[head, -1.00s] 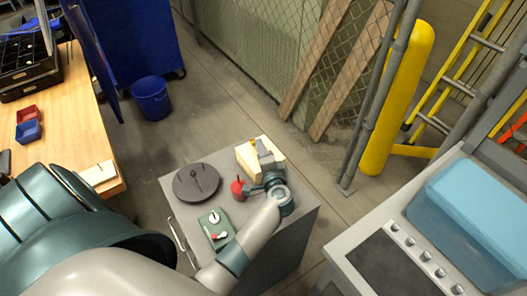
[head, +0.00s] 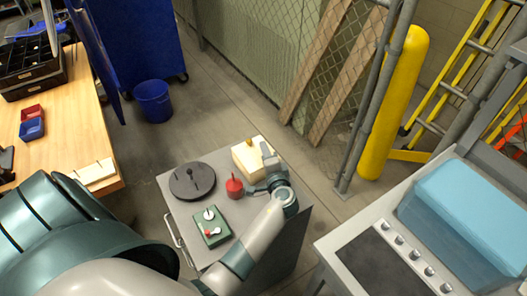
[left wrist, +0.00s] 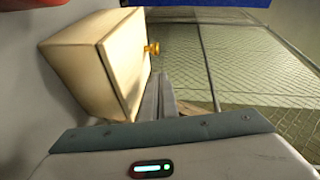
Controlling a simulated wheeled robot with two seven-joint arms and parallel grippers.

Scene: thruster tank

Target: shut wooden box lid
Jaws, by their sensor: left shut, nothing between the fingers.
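The pale wooden box (head: 245,162) stands at the far right part of the grey cart top. Its brass knob (head: 249,142) shows at the far side in the head view. In the left wrist view, the box (left wrist: 75,65) is at left, and the lid panel (left wrist: 126,65) carrying the knob (left wrist: 152,48) looks close against it; I cannot tell whether a thin gap is left. My left gripper (head: 267,149) is shut and empty, just right of the box. Its fingers (left wrist: 158,92) also show below the knob in the wrist view. My right gripper is out of view.
A dark round disc (head: 190,182), a red weight-like object (head: 234,187) and a green box with dials (head: 212,228) share the cart top (head: 180,215). A grey bench with a blue tank (head: 465,215) stands at right; a wire fence (head: 255,50) is behind.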

